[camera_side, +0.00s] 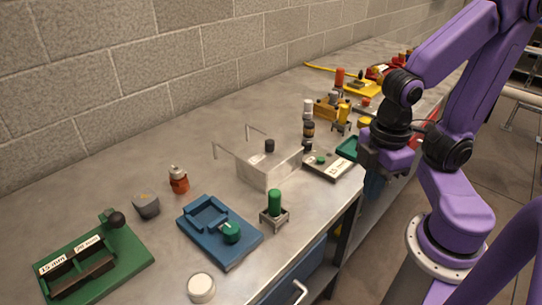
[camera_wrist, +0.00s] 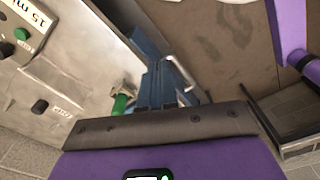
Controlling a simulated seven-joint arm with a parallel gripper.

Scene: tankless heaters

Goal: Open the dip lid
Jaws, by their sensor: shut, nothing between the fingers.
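A pale grey box (camera_side: 268,171) stands mid-bench in the side view. On its top is a black knob (camera_side: 269,145) beside a small label too small to read. I take this top to be the dip lid; it looks closed. In the wrist view the black knob (camera_wrist: 39,106) and its label show at the lower left. My gripper (camera_side: 374,180) is at the bench's front edge, right of the box and well apart from it. It is shut and holds nothing.
A green cylinder in a metal stand (camera_side: 274,208) is in front of the box. A blue fixture (camera_side: 219,232) and a green holder (camera_side: 95,262) are left. Several small items crowd the bench's far end.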

